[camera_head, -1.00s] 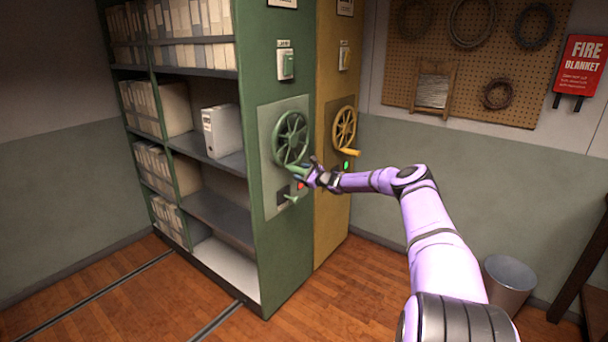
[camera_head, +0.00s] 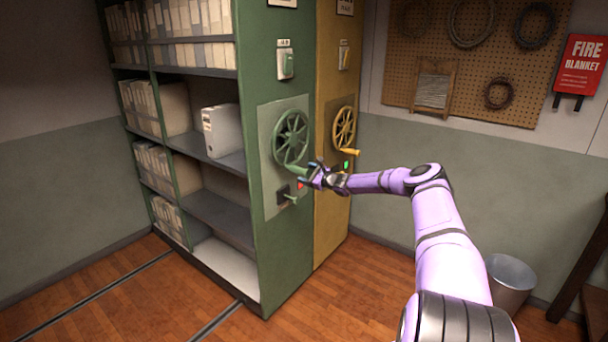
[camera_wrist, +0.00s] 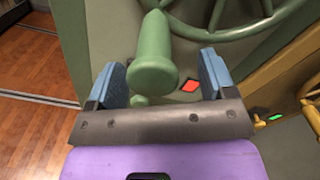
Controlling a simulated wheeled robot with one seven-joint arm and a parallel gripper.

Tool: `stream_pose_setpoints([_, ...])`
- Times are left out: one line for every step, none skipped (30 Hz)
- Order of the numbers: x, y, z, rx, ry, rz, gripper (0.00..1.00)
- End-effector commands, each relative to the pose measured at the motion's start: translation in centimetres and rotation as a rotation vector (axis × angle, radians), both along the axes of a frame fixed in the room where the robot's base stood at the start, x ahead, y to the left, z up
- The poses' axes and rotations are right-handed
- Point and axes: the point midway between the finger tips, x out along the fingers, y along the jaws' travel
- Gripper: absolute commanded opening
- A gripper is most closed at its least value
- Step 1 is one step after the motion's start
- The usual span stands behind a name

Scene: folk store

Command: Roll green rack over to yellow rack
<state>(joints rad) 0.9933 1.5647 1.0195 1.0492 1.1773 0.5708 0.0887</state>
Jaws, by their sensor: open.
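The green rack (camera_head: 275,230) stands at the centre left, with a spoked green handwheel (camera_head: 291,138) on its end panel. The yellow rack (camera_head: 327,230) is just right of it, with its own yellow handwheel (camera_head: 344,129); I cannot tell whether the racks touch. My gripper (camera_head: 311,178) is at the lower part of the green wheel. In the wrist view, the green crank handle (camera_wrist: 154,70) points toward me between my two open blue-padded fingers, with space on both sides. A small green lever (camera_head: 291,197) sits below the wheel.
A red light (camera_wrist: 190,86) shows on the green panel and a green light (camera_head: 347,165) on the yellow one. Floor rails (camera_head: 215,322) run in front of the open shelves. A metal bin (camera_head: 510,285) stands at the right. The floor by the racks is clear.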

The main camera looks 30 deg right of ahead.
Motion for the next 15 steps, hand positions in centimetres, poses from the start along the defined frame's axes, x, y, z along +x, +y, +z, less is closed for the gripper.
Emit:
stream_pose_setpoints([-0.4, -0.1, 0.0, 0.001, 0.0, 0.0, 0.77])
stream_pose_setpoints([-0.6, -0.2, 0.0, 0.0, 0.0, 0.0, 0.77])
stream_pose_setpoints([-0.8, -0.4, 0.0, 0.0, 0.0, -0.001, 0.77])
stream_pose_setpoints([-1.0, -0.4, 0.0, 0.001, 0.0, -0.001, 0.77])
stream_pose_setpoints([-1.2, -0.5, 0.0, 0.001, 0.0, 0.0, 0.77])
stream_pose_setpoints([-1.4, -0.5, 0.0, 0.001, 0.0, 0.0, 0.77])
stream_pose_setpoints([-1.6, -0.6, 0.1, 0.0, 0.0, 0.0, 0.77])
stream_pose_setpoints([-1.8, -0.7, 0.1, 0.0, 0.0, 0.0, 0.77])
stream_pose_setpoints([-2.1, -0.8, 0.1, 0.0, 0.0, 0.0, 0.77])
stream_pose_setpoints([-2.3, -0.8, 0.1, 0.0, 0.0, 0.0, 0.77])
stream_pose_setpoints([-2.5, -0.9, 0.1, 0.0, 0.0, 0.0, 0.77])
stream_pose_setpoints([-2.7, -1.0, 0.1, 0.0, 0.0, 0.0, 0.77])
stream_pose_setpoints([-2.9, -1.1, 0.1, 0.0, 0.0, 0.0, 0.77])
stream_pose_setpoints([-3.1, -1.1, 0.0, 0.0, 0.0, 0.0, 0.77])
stream_pose_setpoints([-3.4, -1.2, 0.0, 0.001, 0.0, 0.0, 0.77])
